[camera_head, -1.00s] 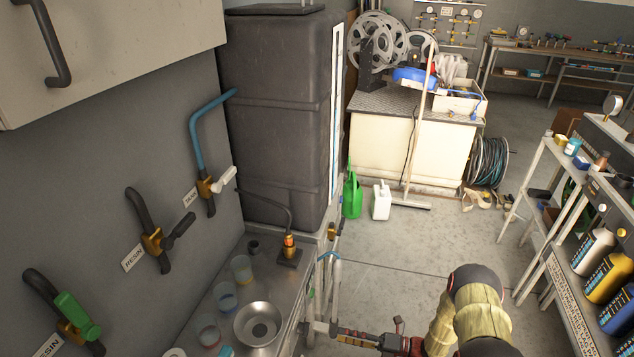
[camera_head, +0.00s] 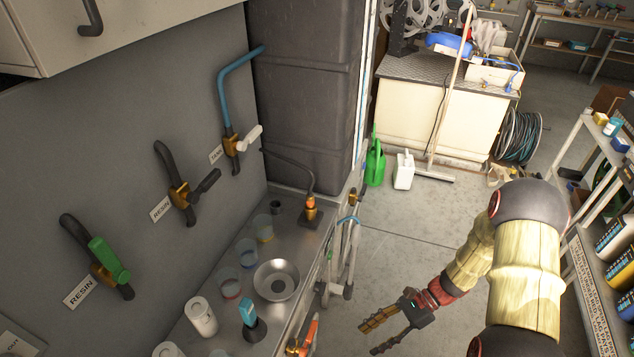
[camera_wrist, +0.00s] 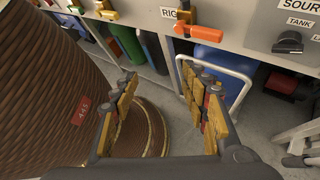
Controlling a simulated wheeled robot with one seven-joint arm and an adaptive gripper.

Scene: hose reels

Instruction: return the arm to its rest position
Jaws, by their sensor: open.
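My gripper (camera_head: 372,335) is in the head view at the lower middle, over the grey floor to the right of the steel counter (camera_head: 262,318). Its fingers are spread and empty, pointing left. My arm with yellow-wrapped links comes in from the lower right. In the wrist view my gripper (camera_wrist: 163,98) shows two fingers well apart with nothing between them. Beyond them are the cabinet front and floor.
On the counter stand a metal bowl (camera_head: 277,281), cups and a white roll (camera_head: 201,316). Valves with handles, one green (camera_head: 108,262), are on the wall. A shelf rack (camera_head: 600,265) stands at the right. A green can (camera_head: 375,162) and white jug (camera_head: 404,171) stand on the floor.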

